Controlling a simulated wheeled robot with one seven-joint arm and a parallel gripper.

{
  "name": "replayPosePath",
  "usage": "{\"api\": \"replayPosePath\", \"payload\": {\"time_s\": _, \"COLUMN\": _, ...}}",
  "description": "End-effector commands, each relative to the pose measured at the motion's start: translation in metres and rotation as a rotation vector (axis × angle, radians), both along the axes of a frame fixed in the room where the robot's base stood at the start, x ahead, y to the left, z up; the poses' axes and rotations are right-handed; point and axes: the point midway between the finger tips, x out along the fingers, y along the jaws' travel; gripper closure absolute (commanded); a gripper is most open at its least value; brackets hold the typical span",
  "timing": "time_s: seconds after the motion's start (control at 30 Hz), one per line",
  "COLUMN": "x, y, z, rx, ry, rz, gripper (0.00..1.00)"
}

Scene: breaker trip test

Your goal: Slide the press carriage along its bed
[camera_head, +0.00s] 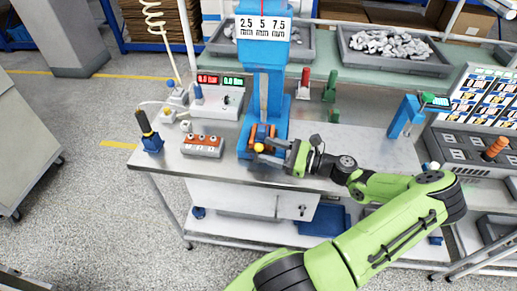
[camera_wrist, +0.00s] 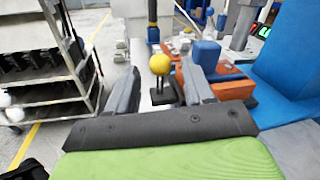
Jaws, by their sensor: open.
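The tall blue press (camera_head: 265,85) stands on the bench in the head view; its column fills the right side of the wrist view (camera_wrist: 290,55). Low on its base sits an orange and blue part (camera_head: 262,132), apparently the carriage; the wrist view shows an orange block (camera_wrist: 232,88) with a blue piece on top. A yellow ball knob (camera_wrist: 160,64) on a dark stem stands in front of it. My gripper (camera_head: 267,152) is open, pointing left at the press's front. In the wrist view its fingers (camera_wrist: 160,88) lie either side of the knob's stem; contact cannot be told.
An orange-topped block with sockets (camera_head: 202,146) sits left of the press. A black-handled blue stand (camera_head: 149,135) is at the bench's left corner. Grey bins (camera_head: 393,48) stand behind. The bench to the right (camera_head: 355,140) is mostly clear. A small blue stand (camera_head: 405,115) is farther right.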

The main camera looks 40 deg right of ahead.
Motion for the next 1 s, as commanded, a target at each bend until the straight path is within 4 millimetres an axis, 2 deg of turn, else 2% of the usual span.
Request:
{"api": "replayPosePath", "payload": {"time_s": 0.1, "x": 0.02, "y": 0.011, "z": -0.001, "rx": 0.0, "ry": 0.0, "rz": 0.003, "gripper": 0.48}}
{"api": "replayPosePath", "payload": {"time_s": 0.2, "x": 0.03, "y": 0.016, "z": -0.001, "rx": 0.0, "ry": -0.001, "rz": 0.001, "gripper": 0.48}}
{"api": "replayPosePath", "payload": {"time_s": 0.5, "x": 0.034, "y": 0.017, "z": 0.0, "rx": 0.0, "ry": 0.0, "rz": 0.0, "gripper": 0.48}}
{"api": "replayPosePath", "payload": {"time_s": 0.83, "x": 0.034, "y": 0.017, "z": 0.0, "rx": 0.0, "ry": 0.0, "rz": 0.0, "gripper": 0.99}}
{"api": "replayPosePath", "payload": {"time_s": 1.0, "x": 0.034, "y": 0.017, "z": 0.0, "rx": -0.001, "ry": 0.001, "rz": 0.001, "gripper": 1.0}}
